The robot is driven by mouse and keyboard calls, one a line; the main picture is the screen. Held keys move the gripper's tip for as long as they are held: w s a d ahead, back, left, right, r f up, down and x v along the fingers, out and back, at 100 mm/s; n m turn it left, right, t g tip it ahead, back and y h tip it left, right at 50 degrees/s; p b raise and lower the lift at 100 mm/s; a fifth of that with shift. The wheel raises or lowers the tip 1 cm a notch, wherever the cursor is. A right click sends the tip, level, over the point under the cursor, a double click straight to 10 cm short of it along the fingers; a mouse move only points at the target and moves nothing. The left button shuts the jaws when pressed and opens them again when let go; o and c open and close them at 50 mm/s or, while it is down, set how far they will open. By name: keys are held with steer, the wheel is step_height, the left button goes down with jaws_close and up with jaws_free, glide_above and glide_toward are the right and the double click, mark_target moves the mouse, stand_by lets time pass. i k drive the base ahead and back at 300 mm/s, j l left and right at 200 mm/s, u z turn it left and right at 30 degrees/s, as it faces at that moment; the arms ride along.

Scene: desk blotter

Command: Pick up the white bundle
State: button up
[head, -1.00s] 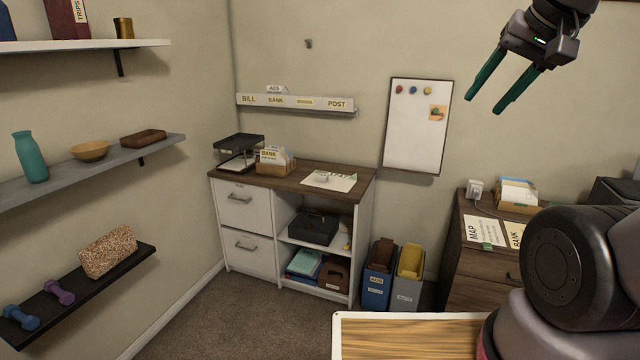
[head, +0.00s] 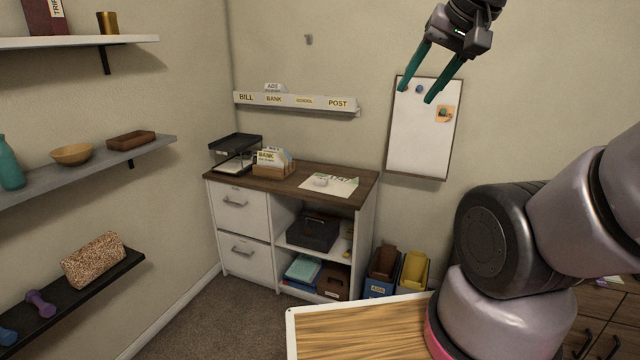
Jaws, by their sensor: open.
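A small white object (head: 320,182), which looks like the white bundle, lies on a printed white paper (head: 343,187) on the dark wooden top of a white cabinet (head: 364,228). It is small in view, so its details are unclear. My gripper (head: 417,95) is up at the upper right, open and empty. Its two green fingers are apart and point down and left, in front of the whiteboard in the picture. It is well apart from the white object.
A card box (head: 273,171) and a black tray stack (head: 235,141) stand on the cabinet top, left of the paper. A labelled wall rack (head: 290,103) hangs above. Shelves (head: 145,149) line the left wall. A wood-topped surface (head: 350,335) is in the foreground.

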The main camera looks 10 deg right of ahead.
mark_target(319, 181)
steer(key=i+j, duration=0.15)
steer(key=i, duration=0.35)
steer(key=i+j, duration=0.2)
steer(key=i, duration=0.3)
steer(key=i+j+u, duration=0.1)
steer(key=i, duration=0.45)
steer(key=i+j, duration=0.2)
steer(key=i, duration=0.3)
